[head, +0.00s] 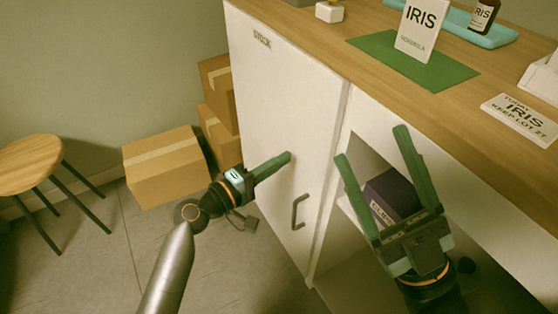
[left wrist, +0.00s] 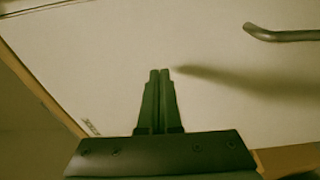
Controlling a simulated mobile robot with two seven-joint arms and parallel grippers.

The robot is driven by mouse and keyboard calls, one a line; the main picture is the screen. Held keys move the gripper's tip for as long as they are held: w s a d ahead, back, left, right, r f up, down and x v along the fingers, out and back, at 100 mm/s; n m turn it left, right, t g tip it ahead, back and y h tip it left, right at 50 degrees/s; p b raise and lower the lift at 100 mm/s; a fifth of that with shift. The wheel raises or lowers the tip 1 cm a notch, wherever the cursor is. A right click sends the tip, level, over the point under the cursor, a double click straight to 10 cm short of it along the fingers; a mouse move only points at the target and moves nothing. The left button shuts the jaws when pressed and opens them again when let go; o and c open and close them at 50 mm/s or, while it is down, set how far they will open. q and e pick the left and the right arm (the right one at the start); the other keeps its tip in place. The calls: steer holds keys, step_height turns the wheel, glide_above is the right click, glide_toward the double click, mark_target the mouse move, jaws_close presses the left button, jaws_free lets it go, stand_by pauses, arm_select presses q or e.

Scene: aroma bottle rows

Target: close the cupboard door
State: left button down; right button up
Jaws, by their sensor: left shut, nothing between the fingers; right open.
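The white cupboard door (head: 285,110) carries a STOCK label and a grey bar handle (head: 299,211). Its top edge runs along the counter's front edge, and it looks flush or nearly so. My left gripper (head: 288,155) is shut and empty, its tips at the door face, above and left of the handle. In the left wrist view the shut fingers (left wrist: 160,72) point at the door, with their shadow meeting the tips; I cannot tell whether they touch. The handle (left wrist: 285,34) shows at upper right. My right gripper (head: 372,147) is open and empty.
Right of the door, an open compartment (head: 368,160) holds a dark purple box (head: 392,193), partly behind my right gripper. The wooden counter (head: 465,82) bears cards, a green mat (head: 385,50) and a bottle (head: 484,15). Cardboard boxes (head: 165,170) and a stool (head: 30,155) stand left.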

arm_select(q)
steer(key=p+v, duration=0.1)
steer(key=v, duration=1.1)
steer(key=shift+s+a, duration=0.15)
steer(key=shift+a, duration=0.1)
